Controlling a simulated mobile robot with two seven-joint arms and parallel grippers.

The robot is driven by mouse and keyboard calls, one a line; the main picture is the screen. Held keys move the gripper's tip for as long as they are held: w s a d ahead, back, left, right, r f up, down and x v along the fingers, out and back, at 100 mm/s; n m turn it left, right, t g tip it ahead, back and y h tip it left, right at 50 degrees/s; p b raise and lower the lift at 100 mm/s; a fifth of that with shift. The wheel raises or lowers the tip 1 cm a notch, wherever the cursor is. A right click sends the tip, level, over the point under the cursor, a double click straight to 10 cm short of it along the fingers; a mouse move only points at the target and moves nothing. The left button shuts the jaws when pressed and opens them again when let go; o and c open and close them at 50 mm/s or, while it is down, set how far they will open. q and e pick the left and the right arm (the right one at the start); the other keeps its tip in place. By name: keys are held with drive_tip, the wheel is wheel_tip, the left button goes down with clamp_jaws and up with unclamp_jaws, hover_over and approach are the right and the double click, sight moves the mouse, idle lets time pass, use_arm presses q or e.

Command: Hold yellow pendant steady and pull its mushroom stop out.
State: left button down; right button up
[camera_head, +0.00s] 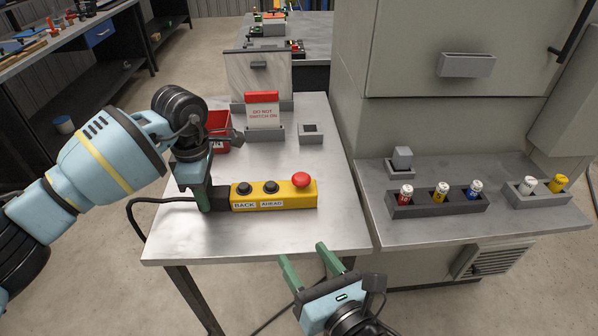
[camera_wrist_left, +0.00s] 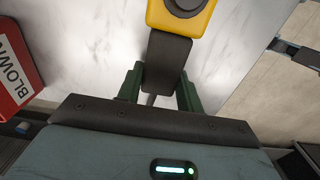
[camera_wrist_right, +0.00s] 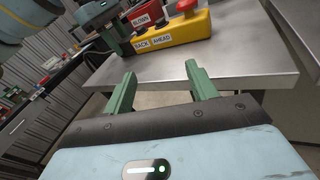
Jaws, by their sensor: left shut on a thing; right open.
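The yellow pendant (camera_head: 290,199) lies on the steel table, with two black buttons labelled BACK and AHEAD and a red mushroom stop (camera_head: 301,180) at its right end. My left gripper (camera_head: 207,200) is shut on the dark cable end of the pendant, which shows between the fingers in the left wrist view (camera_wrist_left: 167,62). My right gripper (camera_head: 304,262) is open and empty, in front of the table's front edge and apart from the pendant. The right wrist view also shows the mushroom stop (camera_wrist_right: 187,7) beyond and above its fingers.
Behind the pendant stand a red bin (camera_head: 218,131), a DO NOT SWITCH ON sign (camera_head: 262,112) in a grey holder and a small grey block (camera_head: 311,133). A side shelf (camera_head: 430,232) at right bears racks of coloured fuses. The table right of the pendant is clear.

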sight(298, 172)
drive_tip(key=w+d+r+h, duration=0.1)
drive_tip(key=w, duration=0.1)
drive_tip(key=w+r+t+h, duration=0.1)
drive_tip(key=w, duration=0.1)
drive_tip(key=w+d+r+t+h, duration=0.1)
drive_tip(key=w, duration=0.2)
drive_tip(key=shift+d, duration=0.3)
drive_tip(key=x, duration=1.1)
drive_tip(key=shift+w+a, duration=0.15)
drive_tip(key=shift+w, duration=0.25)
drive_tip(key=shift+c, duration=0.3)
